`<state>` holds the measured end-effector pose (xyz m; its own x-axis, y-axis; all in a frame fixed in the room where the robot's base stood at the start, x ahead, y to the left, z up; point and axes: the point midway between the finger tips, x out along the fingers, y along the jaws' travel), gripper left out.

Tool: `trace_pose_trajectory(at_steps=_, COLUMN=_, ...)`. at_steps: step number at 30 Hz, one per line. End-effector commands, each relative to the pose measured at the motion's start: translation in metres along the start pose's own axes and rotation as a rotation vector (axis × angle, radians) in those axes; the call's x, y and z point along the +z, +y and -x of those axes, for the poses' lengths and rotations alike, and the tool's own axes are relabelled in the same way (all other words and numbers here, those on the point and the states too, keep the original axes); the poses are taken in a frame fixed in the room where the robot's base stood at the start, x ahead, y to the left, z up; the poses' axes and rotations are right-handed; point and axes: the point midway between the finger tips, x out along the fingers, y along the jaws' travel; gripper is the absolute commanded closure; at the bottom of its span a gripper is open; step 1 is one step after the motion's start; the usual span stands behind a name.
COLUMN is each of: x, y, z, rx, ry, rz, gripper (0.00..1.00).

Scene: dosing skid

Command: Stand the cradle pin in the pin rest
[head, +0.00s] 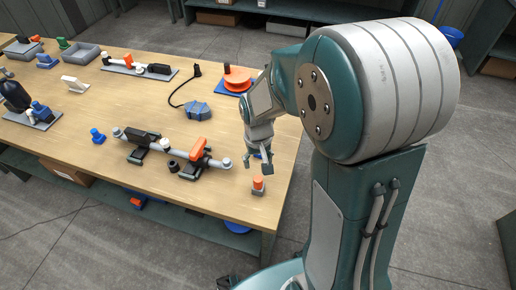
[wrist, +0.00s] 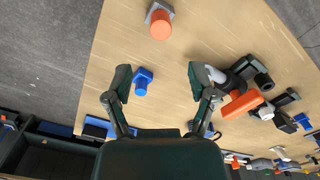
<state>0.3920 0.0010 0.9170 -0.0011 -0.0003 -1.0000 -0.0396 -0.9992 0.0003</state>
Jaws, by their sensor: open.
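My gripper (head: 260,163) is over the near right corner of the table, fingers apart and empty. It also shows in the wrist view (wrist: 158,85). Between its fingers in the wrist view, below them, is a small blue upright piece on a blue base (wrist: 142,82); my fingers mostly hide it in the head view. An orange-topped cylinder (head: 258,182) stands on a small grey base near the table edge, also in the wrist view (wrist: 160,26). I cannot tell for certain which of these is the cradle pin and which the pin rest.
A grey pipe with an orange handle (head: 198,149) lies across black cradles (head: 140,152), left of my gripper. A black round piece (head: 173,166) lies in front of it. Another blue piece (head: 97,136) stands past its left end. The table edge is close on the right.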

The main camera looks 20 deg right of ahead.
Motion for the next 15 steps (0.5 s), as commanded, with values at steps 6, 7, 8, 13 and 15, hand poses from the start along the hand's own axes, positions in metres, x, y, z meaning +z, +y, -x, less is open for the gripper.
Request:
trace_pose_trajectory(at_steps=6, x=-0.001, y=0.0, z=0.041, rx=0.0, ry=0.004, rz=0.0, gripper=0.28)
trace_pose_trajectory(at_steps=7, x=-0.001, y=0.0, z=0.044, rx=0.0, ry=0.002, rz=0.0, gripper=0.28)
trace_pose_trajectory(at_steps=8, x=-0.001, y=0.0, z=0.048, rx=0.0, ry=0.003, rz=0.0, gripper=0.28)
trace_pose_trajectory(at_steps=13, x=0.001, y=0.0, z=0.06, rx=0.0, ry=0.009, rz=0.001, gripper=0.28)
trace_pose_trajectory(at_steps=15, x=0.006, y=0.0, z=0.069, rx=-0.001, ry=0.029, rz=0.002, gripper=0.28)
